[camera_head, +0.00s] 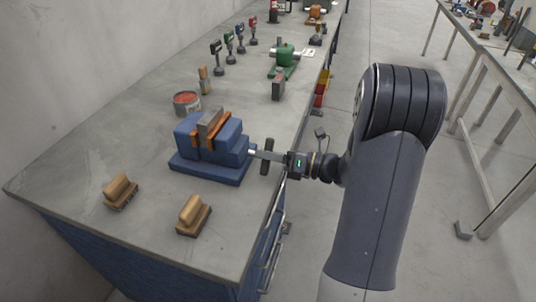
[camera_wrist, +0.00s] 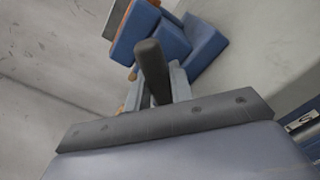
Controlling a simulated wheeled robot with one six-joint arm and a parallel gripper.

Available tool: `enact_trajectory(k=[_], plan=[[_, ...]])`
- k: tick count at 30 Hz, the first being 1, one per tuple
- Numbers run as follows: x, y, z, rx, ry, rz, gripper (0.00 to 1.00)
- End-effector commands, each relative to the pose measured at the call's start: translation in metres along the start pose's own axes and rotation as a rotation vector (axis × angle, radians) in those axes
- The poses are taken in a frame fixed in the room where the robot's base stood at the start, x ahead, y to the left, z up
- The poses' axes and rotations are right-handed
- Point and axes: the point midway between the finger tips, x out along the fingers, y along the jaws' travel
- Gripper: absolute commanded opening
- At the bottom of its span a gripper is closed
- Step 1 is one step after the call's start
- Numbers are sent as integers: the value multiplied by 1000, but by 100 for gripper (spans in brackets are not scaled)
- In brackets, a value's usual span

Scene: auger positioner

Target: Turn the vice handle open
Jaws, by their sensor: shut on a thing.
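The blue vice (camera_head: 232,152) stands on the workbench, with orange jaw faces and a grey block (camera_head: 210,123) between them. Its dark handle bar (camera_head: 266,157) crosses the end of the screw on the vice's right side. My gripper (camera_head: 275,158) reaches in from the right and is shut on the handle. In the wrist view the dark handle (camera_wrist: 152,68) sticks up in front of the gripper, with the blue vice (camera_wrist: 185,42) behind it. The lower part of the handle and the fingertips are mostly hidden there.
A green tool (camera_head: 285,58) and several hand tools stand farther back. The bench's right edge is beneath my gripper.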

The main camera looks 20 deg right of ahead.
Motion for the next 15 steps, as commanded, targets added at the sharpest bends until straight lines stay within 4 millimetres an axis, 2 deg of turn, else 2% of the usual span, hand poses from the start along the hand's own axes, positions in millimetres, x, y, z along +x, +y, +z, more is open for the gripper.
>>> enact_trajectory(k=[8, 15], plan=[[0, 0, -1, -67, 0, -1, 0], [0, 0, -2, -235, 0, -1, 0]])
